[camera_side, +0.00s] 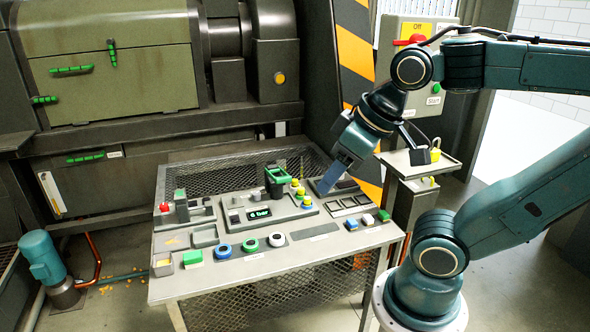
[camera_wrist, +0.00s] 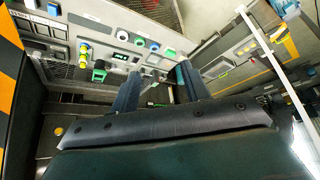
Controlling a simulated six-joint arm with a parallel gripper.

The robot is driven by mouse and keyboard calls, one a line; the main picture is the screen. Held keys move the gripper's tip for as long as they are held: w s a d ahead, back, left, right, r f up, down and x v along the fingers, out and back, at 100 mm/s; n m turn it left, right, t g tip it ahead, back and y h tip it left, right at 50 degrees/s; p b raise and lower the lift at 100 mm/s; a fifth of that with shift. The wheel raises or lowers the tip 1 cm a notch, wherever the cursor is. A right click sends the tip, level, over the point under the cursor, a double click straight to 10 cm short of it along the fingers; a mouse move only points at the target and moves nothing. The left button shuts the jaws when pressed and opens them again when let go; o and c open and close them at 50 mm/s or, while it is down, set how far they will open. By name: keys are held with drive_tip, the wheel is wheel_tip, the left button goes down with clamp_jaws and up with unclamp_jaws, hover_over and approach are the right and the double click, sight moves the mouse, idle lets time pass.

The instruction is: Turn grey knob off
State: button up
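A row of three round knobs runs along the front of the sloped console: a blue-ringed one (camera_side: 222,250), a green-ringed one (camera_side: 250,244) and a pale grey-white one (camera_side: 277,239), which looks like the grey knob. The grey-white knob also shows in the wrist view (camera_wrist: 122,36), near the top. Its on/off setting is too small to read. My gripper (camera_side: 325,188) is above the back right of the console, pointing down and left, apart from the knob. In the wrist view its two fingers (camera_wrist: 167,68) stand apart with nothing held between them.
A green-handled lever (camera_side: 275,178) and yellow buttons (camera_side: 299,190) rise from the console (camera_side: 318,252). A small display (camera_side: 259,212) sits between them and the knobs. A post with a control box (camera_side: 415,75) and shelf stands to the right. Space above the front row is clear.

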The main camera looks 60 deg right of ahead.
drive_tip(key=w+d+m+g+h, duration=0.1)
drive_tip(key=w+d+m, duration=0.25)
drive_tip(key=w, duration=0.45)
drive_tip(key=w+d+r+m+g+h, duration=0.1)
drive_tip(key=w+d+m, duration=0.3)
drive_tip(key=w, duration=0.5)
drive_tip(key=w+d+m+g+h, duration=0.1)
drive_tip(key=w+d+m, duration=0.1)
drive_tip(key=w+d, duration=0.45)
drive_tip(key=m+g+h, duration=0.2)
drive_tip(key=m+g, duration=0.1)
drive_tip(key=m, duration=0.6)
hover_over(256, 193)
drive_tip(key=w+a, duration=0.1)
drive_tip(key=a, duration=0.5)
wheel_tip(256, 193, down, 21)
drive_tip(key=shift+d, duration=0.15)
drive_tip(key=shift+f, duration=0.2)
drive_tip(key=x, duration=1.3)
drive_tip(key=shift+s+f, duration=0.25)
drive_tip(key=shift+f, duration=0.15)
